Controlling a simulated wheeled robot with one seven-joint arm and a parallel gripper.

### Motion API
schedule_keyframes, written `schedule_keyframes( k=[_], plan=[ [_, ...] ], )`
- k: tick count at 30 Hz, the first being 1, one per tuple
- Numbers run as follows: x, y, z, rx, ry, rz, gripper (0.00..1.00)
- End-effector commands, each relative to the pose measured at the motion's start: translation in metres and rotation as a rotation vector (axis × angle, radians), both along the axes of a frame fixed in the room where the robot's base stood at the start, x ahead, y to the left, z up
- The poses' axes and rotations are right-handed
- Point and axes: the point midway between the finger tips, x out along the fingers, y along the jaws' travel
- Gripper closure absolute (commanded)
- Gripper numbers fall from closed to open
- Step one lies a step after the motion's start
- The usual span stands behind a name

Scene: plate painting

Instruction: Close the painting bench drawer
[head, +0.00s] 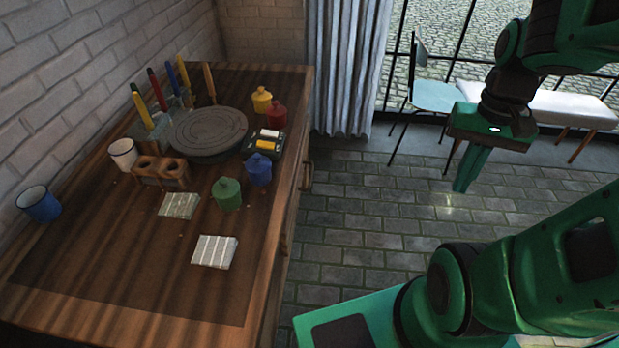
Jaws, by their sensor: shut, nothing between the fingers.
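The wooden painting bench (110,262) stands along the brick wall on the left. Its front side (283,215) faces right and shows only as a steep, narrow strip. Small handles show on it, one handle (307,176) near the far end and another handle (284,243) nearer to me. I cannot tell from this angle whether a drawer stands out. My gripper (463,188) is shut and empty, pointing down over the paved floor, well to the right of the bench and apart from it.
On the bench stand a round turntable (208,130), brushes, mugs and paint pots such as a green pot (227,194). A grey curtain (345,65), a light blue chair (437,96) and a white-topped bench (570,108) are at the back. The floor (350,220) beside the painting bench is clear.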

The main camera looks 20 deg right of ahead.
Motion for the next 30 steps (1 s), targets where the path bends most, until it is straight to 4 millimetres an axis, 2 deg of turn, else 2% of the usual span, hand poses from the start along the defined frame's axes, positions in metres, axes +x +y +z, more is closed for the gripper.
schedule_keyframes(
  k=[6,16,24,30],
  plan=[
    [0.042,-0.001,-0.037,0.067,0.081,-0.085,1.00],
    [0.095,0.008,-0.111,0.241,0.177,-0.235,1.00],
    [0.128,0.027,-0.173,0.446,0.246,-0.385,1.00],
    [0.151,0.048,-0.212,0.631,0.291,-0.514,1.00]
  ],
)
